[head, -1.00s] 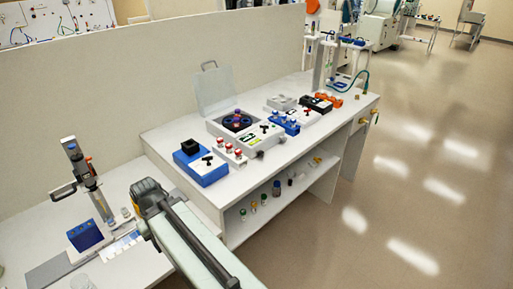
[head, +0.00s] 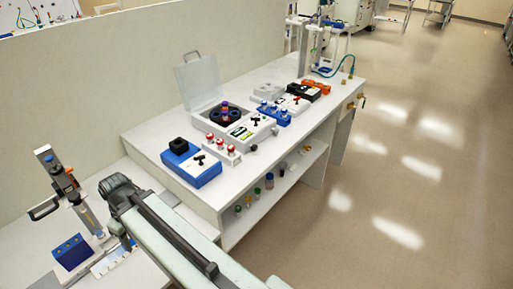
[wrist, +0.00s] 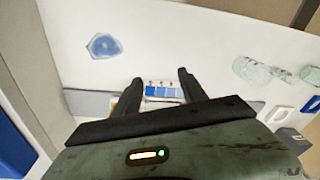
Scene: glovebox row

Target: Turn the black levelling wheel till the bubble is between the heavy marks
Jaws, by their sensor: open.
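No levelling wheel, bubble or heavy marks can be made out for certain. A small dark knob (head: 253,147) sits on the near side of the white lidded device (head: 238,136); I cannot tell whether it is the wheel. The device's clear lid is up, and a black rotor with coloured tubes shows inside. In the wrist view my gripper (wrist: 160,77) is open, with nothing between its fingers. Beyond the fingers lies a strip of blue and white panels (wrist: 163,90). In the head view my arm reaches over the nearer, left bench, apart from the white device; its fingertips are hidden.
A blue box with a black block (head: 192,167) and red-capped bottles (head: 222,146) stand left of the white device. A partition wall (head: 90,90) runs behind; floor (head: 350,230) is clear at right.

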